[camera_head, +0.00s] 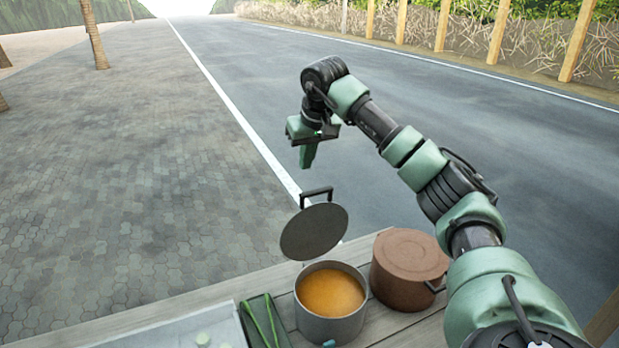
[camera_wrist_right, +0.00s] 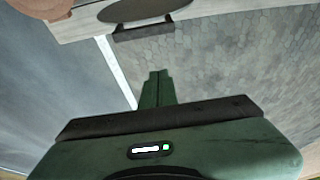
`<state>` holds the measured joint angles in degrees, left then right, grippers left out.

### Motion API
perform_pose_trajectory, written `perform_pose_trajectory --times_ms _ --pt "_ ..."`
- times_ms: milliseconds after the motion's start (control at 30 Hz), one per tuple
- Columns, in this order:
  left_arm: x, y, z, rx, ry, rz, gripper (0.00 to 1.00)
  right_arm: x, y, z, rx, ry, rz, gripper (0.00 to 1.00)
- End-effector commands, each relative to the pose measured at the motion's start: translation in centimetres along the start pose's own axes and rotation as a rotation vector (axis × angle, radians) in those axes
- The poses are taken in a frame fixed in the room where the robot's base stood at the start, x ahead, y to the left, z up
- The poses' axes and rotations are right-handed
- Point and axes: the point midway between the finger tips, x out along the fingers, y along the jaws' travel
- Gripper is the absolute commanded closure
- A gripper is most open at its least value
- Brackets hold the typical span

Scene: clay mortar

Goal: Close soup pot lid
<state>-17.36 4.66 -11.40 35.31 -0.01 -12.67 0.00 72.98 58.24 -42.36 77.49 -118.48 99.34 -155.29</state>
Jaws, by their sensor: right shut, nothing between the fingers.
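The grey soup pot (camera_head: 331,318) stands on the wooden table and holds orange soup (camera_head: 330,292). Its round grey lid (camera_head: 314,231) is tilted up at the pot's far side, so the pot is open. The lid's black handle (camera_head: 316,193) points up and away; lid (camera_wrist_right: 143,9) and handle (camera_wrist_right: 144,30) also show at the top of the right wrist view. My right gripper (camera_head: 307,158) is above and beyond the lid, apart from the handle. Its green fingers (camera_wrist_right: 157,75) are together and empty. My left gripper is not in view.
A brown lidded pot (camera_head: 408,268) stands right of the soup pot, close to it. A green tray (camera_head: 266,325) and a pale tray (camera_head: 195,332) are on its left. The table (camera_head: 372,247) ends just behind the pots, with open road beyond.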

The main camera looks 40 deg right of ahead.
Motion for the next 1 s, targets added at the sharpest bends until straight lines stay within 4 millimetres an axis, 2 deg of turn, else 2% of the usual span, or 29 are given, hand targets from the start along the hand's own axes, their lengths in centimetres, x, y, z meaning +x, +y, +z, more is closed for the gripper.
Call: perform_pose_trajectory --times_ms 233,400,600,1000 --pt "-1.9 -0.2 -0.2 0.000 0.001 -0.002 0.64 5.4 0.0 0.1 0.001 -0.007 0.000 1.00" --pt "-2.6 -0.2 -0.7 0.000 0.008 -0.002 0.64 4.5 0.1 2.1 -0.003 0.000 0.003 1.00" --pt "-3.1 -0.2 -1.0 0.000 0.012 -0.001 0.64 4.1 0.1 3.5 -0.001 0.000 0.001 1.00" --pt "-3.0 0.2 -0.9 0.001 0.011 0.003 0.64 4.1 0.0 3.8 0.001 0.001 0.000 1.00"
